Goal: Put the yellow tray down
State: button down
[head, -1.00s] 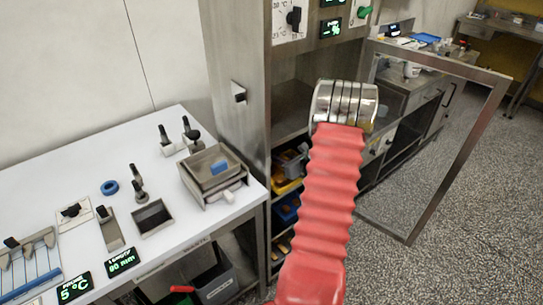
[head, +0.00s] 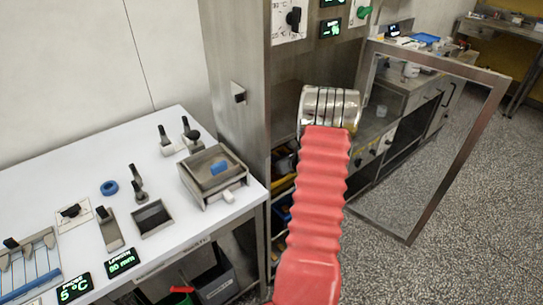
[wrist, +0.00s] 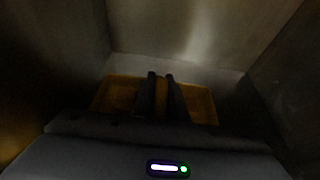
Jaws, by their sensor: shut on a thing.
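The yellow tray (wrist: 202,100) shows in the wrist view as a dim yellow-brown shape, beyond and to both sides of the fingers. My gripper (wrist: 161,76) is shut on the tray, with its two dark fingers close together over the middle of it. Metal walls stand to the left, right and behind the tray. It is too dark to tell whether the tray touches the surface under it. In the head view my red-sleeved arm reaches into the tall steel cabinet (head: 285,100), and the arm hides the gripper and the tray.
The cabinet's framed door (head: 455,165) stands open to the right. Yellow and blue bins sit low in the cabinet, partly behind my arm. A white worktop (head: 60,180) with a small metal box (head: 205,190) and several tools is at left. Speckled floor lies clear at right.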

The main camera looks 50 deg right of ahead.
jog(key=c, duration=1.8)
grip_release()
jog(key=shift+f, duration=0.1)
jog(key=shift+o, duration=0.2)
jog(key=shift+s+r, duration=0.25)
jog(key=v, duration=1.1)
jog(key=shift+s, duration=0.25)
